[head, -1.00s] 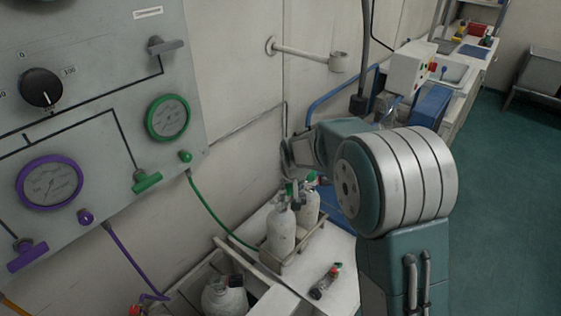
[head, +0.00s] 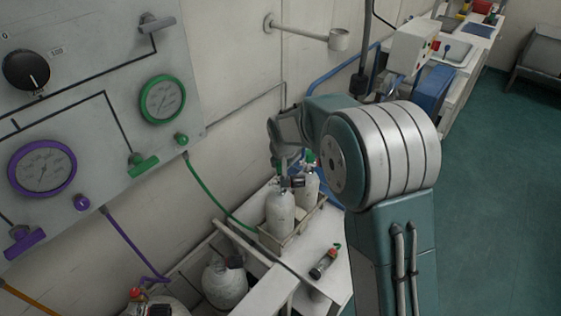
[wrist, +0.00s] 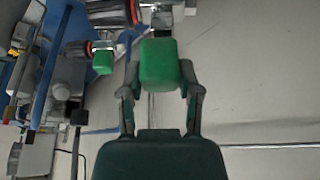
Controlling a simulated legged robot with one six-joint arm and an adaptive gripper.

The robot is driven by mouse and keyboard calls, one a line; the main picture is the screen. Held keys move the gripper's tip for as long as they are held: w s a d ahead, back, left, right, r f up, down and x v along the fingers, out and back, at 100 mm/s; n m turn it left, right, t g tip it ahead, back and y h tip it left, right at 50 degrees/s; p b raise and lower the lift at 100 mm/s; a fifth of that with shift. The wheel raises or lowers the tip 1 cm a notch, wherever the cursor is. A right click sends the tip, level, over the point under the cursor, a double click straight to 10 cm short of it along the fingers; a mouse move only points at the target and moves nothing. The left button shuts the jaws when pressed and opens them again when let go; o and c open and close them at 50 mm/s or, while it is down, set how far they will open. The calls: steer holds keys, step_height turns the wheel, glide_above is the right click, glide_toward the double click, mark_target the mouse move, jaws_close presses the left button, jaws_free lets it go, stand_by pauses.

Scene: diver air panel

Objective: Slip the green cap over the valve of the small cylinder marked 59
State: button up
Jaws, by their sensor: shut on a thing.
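My gripper (wrist: 160,80) is shut on the green cap (wrist: 160,62), with a finger on each side of it in the wrist view. In the head view my gripper (head: 282,152) is above two small white cylinders. The nearer cylinder (head: 280,212) stands upright under the gripper; its dark valve shows near its top. The other cylinder (head: 308,188) stands just behind it, with green at its top. In the wrist view a black-and-red valve knob (wrist: 110,12) lies beyond the held cap, and a second green cap (wrist: 103,62) is to the left. I cannot read the number 59.
The cylinders stand in a low rack (head: 300,228) on a white bench. A small red-and-black item (head: 325,262) lies on the bench in front. The gauge panel (head: 100,185) with a green hose (head: 210,197) is at left. Larger cylinders (head: 225,285) stand below.

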mark_target(280, 172)
steer(key=shift+a+f, duration=0.1)
steer(key=shift+f, duration=0.5)
steer(key=shift+a+f, duration=0.1)
steer(key=shift+f, duration=1.4)
stand_by(1.5)
steer(key=o, duration=0.8)
steer(key=shift+o, duration=0.2)
steer(key=v, duration=1.2)
